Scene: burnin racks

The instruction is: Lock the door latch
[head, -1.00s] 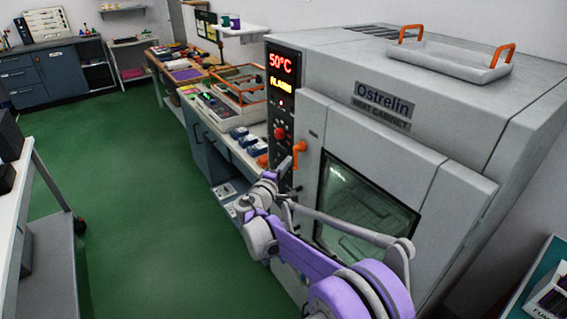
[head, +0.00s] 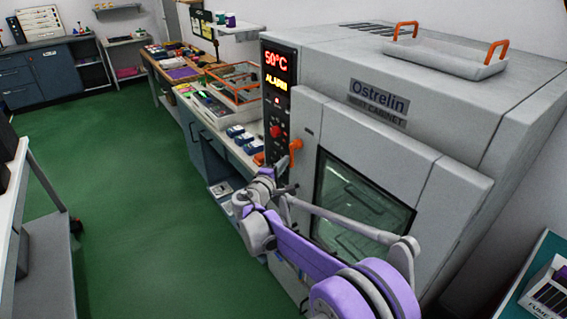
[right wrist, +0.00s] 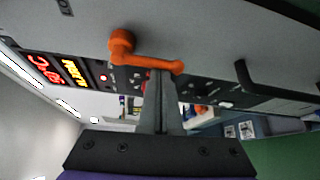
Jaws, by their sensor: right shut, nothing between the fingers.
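The orange door latch (head: 295,146) is on the left edge of the grey heat cabinet's door (head: 365,190), beside the control panel. In the right wrist view the latch (right wrist: 122,44) shows a round hub and a lever reaching right, across the fingertips. My right gripper (head: 282,172) is just below and left of the latch in the head view. In the right wrist view its fingers (right wrist: 161,82) are together and empty, with their tips close to the lever. I cannot tell whether they touch it. My left gripper is in neither view.
The cabinet's panel (head: 277,105) shows 50°C and an alarm text. A grey tray with orange handles (head: 445,59) sits on the cabinet top. A cluttered bench (head: 225,130) stands left of the cabinet. Green floor (head: 140,200) is clear farther left.

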